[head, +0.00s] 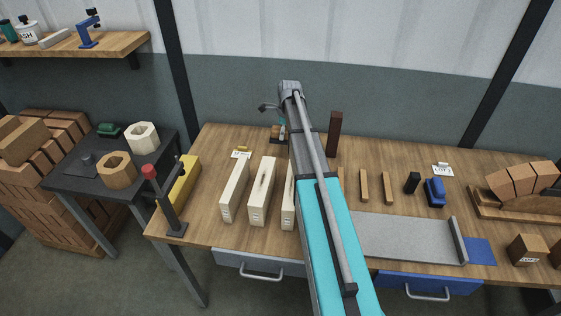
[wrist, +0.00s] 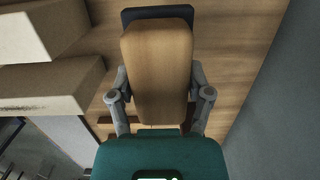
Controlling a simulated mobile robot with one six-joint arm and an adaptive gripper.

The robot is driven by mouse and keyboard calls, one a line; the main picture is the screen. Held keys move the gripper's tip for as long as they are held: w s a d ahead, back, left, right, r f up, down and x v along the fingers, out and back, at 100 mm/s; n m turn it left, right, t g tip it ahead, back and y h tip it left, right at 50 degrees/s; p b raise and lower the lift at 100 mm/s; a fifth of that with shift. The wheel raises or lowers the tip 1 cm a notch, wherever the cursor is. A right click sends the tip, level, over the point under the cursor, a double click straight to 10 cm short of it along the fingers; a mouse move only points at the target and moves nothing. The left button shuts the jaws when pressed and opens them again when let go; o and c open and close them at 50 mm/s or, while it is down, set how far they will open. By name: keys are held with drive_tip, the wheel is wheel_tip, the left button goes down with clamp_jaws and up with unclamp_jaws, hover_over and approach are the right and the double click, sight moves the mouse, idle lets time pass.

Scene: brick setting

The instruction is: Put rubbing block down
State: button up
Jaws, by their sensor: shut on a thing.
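The rubbing block (wrist: 158,65) is a tan wooden block with a dark strip at its far end. My gripper (wrist: 160,92) is shut on it, with one grey finger along each side. Wooden table surface shows around it in the wrist view. I cannot tell whether it touches the table. In the head view my arm covers most of the gripper and the block, near the back of the wooden table (head: 215,150).
Pale slotted moulds (head: 234,190) stand left of my arm. A tall dark brown block (head: 334,134) stands upright behind, to the right. Thin wooden strips (head: 364,186), a blue tool (head: 435,192) and a grey board (head: 405,238) lie right. Bare wood shows between them.

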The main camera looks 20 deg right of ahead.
drive_tip(key=shift+f, duration=0.1)
wheel_tip(320, 180, down, 6)
drive_tip(key=b, duration=0.6)
idle(0.4)
drive_tip(key=shift+f+b, duration=1.9)
drive_tip(key=shift+b, duration=0.15)
drive_tip(key=shift+f, duration=0.15)
drive_tip(key=o, duration=1)
drive_tip(key=shift+r, duration=0.25)
drive_tip(key=r+p, duration=0.8)
drive_tip(key=s+d+r+p, duration=0.1)
drive_tip(key=r+p, duration=0.2)
drive_tip(key=p, duration=0.1)
drive_tip(key=shift+d+r, duration=0.1)
drive_tip(key=shift+r, duration=0.3)
